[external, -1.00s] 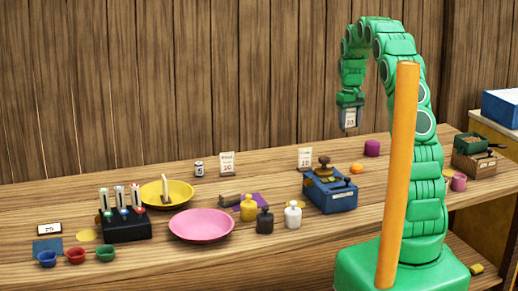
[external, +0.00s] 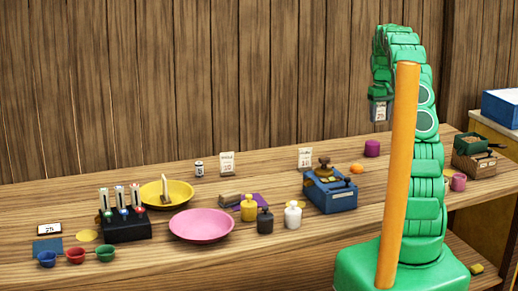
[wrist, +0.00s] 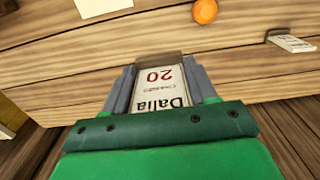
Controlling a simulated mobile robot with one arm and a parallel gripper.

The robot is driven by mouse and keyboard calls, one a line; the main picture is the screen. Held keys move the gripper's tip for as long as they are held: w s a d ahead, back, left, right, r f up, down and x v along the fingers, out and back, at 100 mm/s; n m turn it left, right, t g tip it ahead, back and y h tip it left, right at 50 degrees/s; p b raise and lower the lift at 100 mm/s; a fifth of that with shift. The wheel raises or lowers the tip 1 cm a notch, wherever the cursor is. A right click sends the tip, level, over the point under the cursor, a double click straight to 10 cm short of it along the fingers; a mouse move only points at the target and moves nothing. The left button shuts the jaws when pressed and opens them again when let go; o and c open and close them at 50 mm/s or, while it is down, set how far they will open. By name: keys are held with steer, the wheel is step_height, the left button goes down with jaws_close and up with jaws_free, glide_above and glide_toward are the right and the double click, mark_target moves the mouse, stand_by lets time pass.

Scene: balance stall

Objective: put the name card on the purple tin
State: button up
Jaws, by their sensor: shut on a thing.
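My gripper (external: 380,112) is shut on the name card, up in the air above the back right of the counter. The name card (wrist: 161,90) is white with "Dalia" and "20" on it and sits between the two jaws in the wrist view. Its lower part also shows under the gripper in the external view (external: 379,110). The purple tin (external: 372,148) stands upright on the counter at the back right, below the gripper and apart from it. I cannot make out the tin in the wrist view.
An orange disc (external: 357,169) lies left of the tin; it also shows in the wrist view (wrist: 205,11). A blue box with a stamp (external: 330,192) and a standing card (external: 305,158) are further left.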

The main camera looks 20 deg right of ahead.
steer(key=w+d+f, duration=0.1)
steer(key=w+f, duration=0.1)
steer(key=w, duration=0.2)
glide_above(373, 143)
steer(key=shift+f, duration=3.1)
steer(key=shift+w+f, duration=0.2)
steer(key=shift+f, duration=1.55)
steer(key=shift+f, duration=0.1)
steer(key=o, duration=1.1)
steer(key=shift+c, duration=0.2)
